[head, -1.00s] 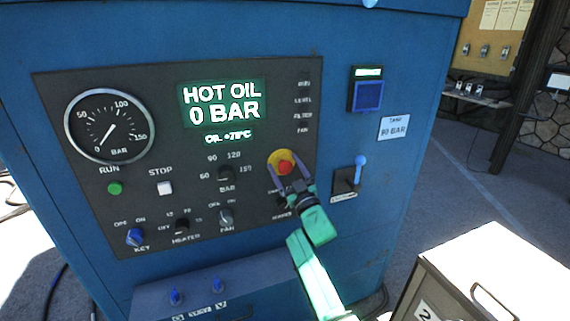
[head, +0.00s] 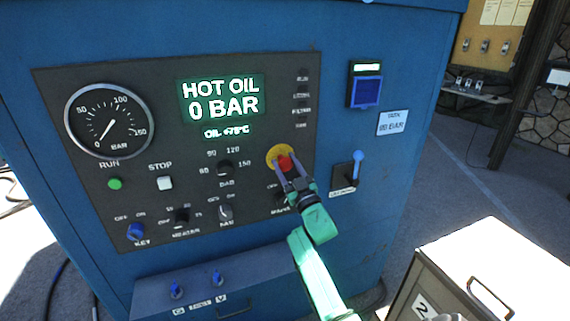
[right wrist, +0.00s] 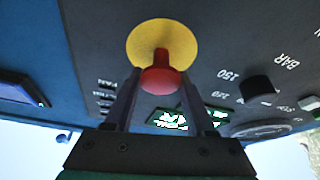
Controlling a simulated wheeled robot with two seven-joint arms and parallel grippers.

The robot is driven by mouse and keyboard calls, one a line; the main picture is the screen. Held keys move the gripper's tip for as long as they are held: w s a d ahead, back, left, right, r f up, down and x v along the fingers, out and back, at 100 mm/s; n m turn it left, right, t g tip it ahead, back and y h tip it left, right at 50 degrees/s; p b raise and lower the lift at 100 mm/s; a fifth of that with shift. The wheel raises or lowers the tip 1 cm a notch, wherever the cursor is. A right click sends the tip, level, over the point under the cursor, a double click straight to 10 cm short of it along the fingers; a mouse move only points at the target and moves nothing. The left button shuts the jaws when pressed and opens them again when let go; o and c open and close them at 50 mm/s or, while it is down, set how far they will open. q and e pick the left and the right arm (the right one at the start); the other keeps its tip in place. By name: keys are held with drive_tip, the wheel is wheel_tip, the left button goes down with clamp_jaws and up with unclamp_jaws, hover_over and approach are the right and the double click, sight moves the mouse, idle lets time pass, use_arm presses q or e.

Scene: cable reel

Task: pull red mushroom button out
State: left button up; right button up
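The red mushroom button (head: 285,162) sits on a round yellow plate (head: 272,153) at the right side of the dark control panel. In the right wrist view the red button (right wrist: 161,80) stands out from the yellow plate (right wrist: 140,40), with a narrower red neck behind its head. My right gripper (head: 288,166) is at the button, one finger on each side of its head. The fingers look closed against the head's sides; the exact contact is hard to see. My left gripper is not in view.
The blue cabinet's panel (head: 60,200) carries a gauge (head: 109,121), a lit display (head: 220,98) and several knobs close by. A blue-tipped lever (head: 357,168) is right of the button. A metal box (head: 480,260) with a handle stands at lower right.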

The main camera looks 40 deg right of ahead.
drive_tip(key=o, duration=0.4)
drive_tip(key=shift+f, duration=0.1)
drive_tip(key=shift+s+a, duration=0.1)
drive_tip(key=shift+s, duration=0.05)
drive_tip(key=b+v, duration=0.4)
drive_tip(key=v, duration=1)
drive_tip(key=shift+s, duration=0.25)
